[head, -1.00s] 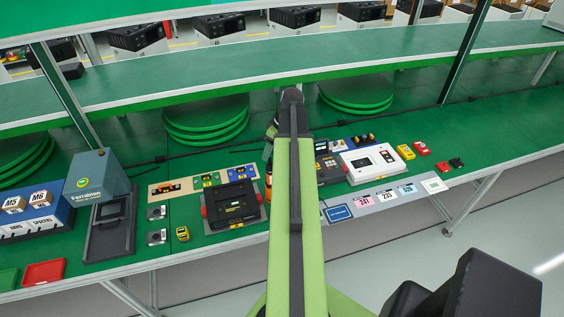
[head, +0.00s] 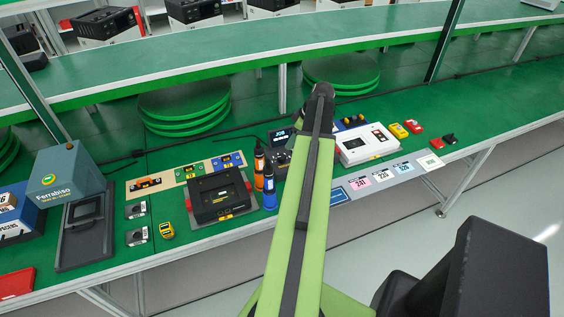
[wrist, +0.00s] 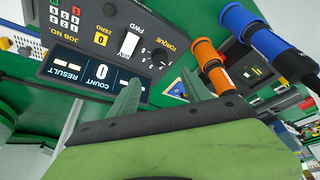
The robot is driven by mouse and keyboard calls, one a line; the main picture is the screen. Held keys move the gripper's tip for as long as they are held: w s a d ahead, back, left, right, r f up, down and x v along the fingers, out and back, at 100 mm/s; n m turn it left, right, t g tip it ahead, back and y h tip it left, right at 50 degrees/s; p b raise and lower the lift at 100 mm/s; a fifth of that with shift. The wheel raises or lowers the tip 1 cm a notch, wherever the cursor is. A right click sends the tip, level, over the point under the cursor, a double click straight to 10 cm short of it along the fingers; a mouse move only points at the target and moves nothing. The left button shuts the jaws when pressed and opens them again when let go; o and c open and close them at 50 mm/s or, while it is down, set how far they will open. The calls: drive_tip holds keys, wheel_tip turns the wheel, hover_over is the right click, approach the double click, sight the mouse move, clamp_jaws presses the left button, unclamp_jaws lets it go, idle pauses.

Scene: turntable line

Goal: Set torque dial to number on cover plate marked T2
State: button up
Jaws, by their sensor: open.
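The torque dial (wrist: 159,57) is a black knob marked TORQUE on a dark controller panel (wrist: 86,37), upside down in the wrist view. The controller (head: 282,138) is partly behind my arm in the head view. My gripper (wrist: 160,78) is open and empty, its two green fingers just short of the dial in the picture; I see no contact. A green cover plate (head: 188,173) and a blue cover plate (head: 228,161) lie on a beige board; their marks are too small to read.
An orange screwdriver (head: 258,159) and a blue screwdriver (head: 269,190) stand beside the controller. A black device (head: 218,197) lies left of them. A white box (head: 367,144) and number cards (head: 381,174) lie to the right. The bench's front edge is close below.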

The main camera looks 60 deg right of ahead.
sight(282, 157)
drive_tip(key=b+x, duration=0.9)
drive_tip(key=x, duration=0.2)
drive_tip(key=shift+w+f, duration=0.1)
drive_tip(key=shift+f, duration=0.25)
drive_tip(key=shift+r, duration=0.1)
clamp_jaws()
drive_tip(key=shift+a+m, duration=0.1)
drive_tip(key=shift+m, duration=0.3)
drive_tip(key=m+h, duration=0.1)
drive_tip(key=m, duration=0.1)
drive_tip(key=shift+a+m, duration=0.15)
drive_tip(key=shift+m, duration=0.25)
drive_tip(key=shift+m+g+h, duration=0.3)
drive_tip(key=shift+m+h, duration=0.6)
drive_tip(key=shift+m, duration=1.2)
